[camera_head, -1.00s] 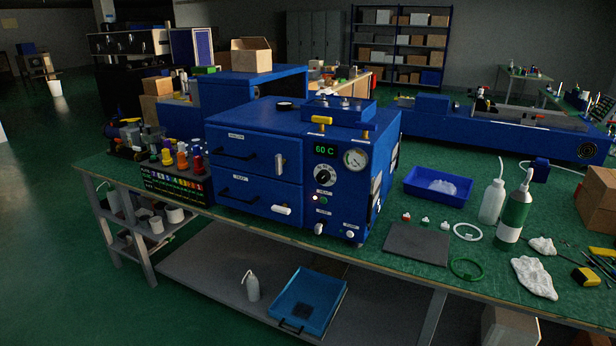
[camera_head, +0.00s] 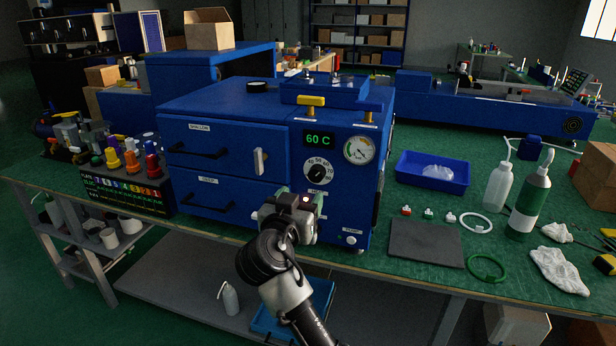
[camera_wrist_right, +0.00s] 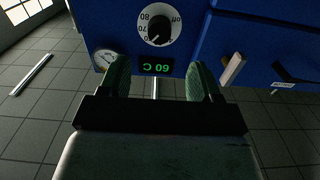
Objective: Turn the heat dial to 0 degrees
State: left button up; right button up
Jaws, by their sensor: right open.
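The heat dial (camera_head: 318,172) is a round black knob with a white numbered scale on the blue press's front panel. The green display (camera_head: 319,139) above it reads 60 C. In the right wrist view the dial (camera_wrist_right: 157,25) appears at the top, with 70, 80 and "off" legible. My right gripper (camera_head: 306,201) is just below the dial in the head view, in front of the panel. In the right wrist view its green-padded fingers (camera_wrist_right: 158,78) are apart and empty, with the display (camera_wrist_right: 157,66) between them. It is not around the dial. My left gripper is out of view.
A pressure gauge (camera_head: 359,150) sits right of the dial, and a yellow-handled clamp (camera_head: 312,101) above it. Two drawers with black handles (camera_head: 202,152) are to the left. A white pump knob (camera_head: 351,240) is low right. A grey mat (camera_head: 427,243) lies on the bench.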

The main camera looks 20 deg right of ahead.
aim_at(315, 177)
jog(key=p+x, duration=0.1)
jog(key=x, duration=0.6)
jog(key=shift+w+d, duration=0.25)
jog(key=shift+w, duration=0.05)
jog(key=shift+w+d, duration=0.4)
jog(key=shift+w, duration=0.2)
jog(key=shift+c, duration=0.3)
jog(key=c, duration=0.8)
jog(key=shift+c, duration=0.2)
